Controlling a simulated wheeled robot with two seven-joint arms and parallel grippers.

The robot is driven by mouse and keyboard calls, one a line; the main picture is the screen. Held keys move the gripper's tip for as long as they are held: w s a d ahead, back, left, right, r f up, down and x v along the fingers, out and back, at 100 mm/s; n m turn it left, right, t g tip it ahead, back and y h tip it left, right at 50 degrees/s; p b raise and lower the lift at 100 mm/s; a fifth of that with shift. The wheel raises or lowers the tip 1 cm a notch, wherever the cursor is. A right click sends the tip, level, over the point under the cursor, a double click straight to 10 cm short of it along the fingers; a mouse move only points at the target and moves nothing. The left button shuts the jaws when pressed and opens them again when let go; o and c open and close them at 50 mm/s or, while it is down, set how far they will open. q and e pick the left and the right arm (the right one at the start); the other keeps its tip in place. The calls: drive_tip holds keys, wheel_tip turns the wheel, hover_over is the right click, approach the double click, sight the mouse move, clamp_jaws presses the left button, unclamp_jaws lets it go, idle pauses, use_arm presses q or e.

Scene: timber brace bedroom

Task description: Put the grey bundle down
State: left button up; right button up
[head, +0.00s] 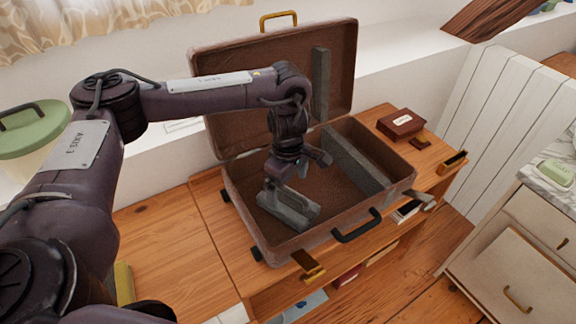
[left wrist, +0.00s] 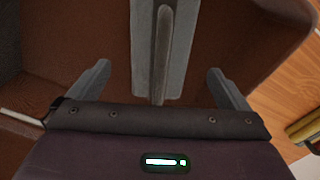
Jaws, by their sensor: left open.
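The grey bundle (head: 288,210) lies in the front left part of the open brown suitcase (head: 259,240), apparently on its floor. It also shows in the left wrist view (left wrist: 145,50), long and pale grey with a raised bar along its middle. My left gripper (head: 297,171) reaches down into the suitcase just above the bundle. Its jaws are open. In the left wrist view the fingers (left wrist: 158,68) stand wide on either side of the bundle, with a gap on both sides. My right gripper is not in view.
The suitcase stands on a wooden bench (head: 160,240), its lid (head: 240,98) raised at the back. A grey strip (head: 352,160) runs along its right inside. A dark red box (head: 401,124) is right of it. A green-lidded pot (head: 32,130) is at left. The suitcase's middle floor is clear.

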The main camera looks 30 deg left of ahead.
use_arm(q)
wheel_tip(320, 180, up, 4)
drive_tip(key=shift+r+p, duration=0.2)
drive_tip(key=shift+p, duration=0.2)
drive_tip(key=shift+r, duration=0.45)
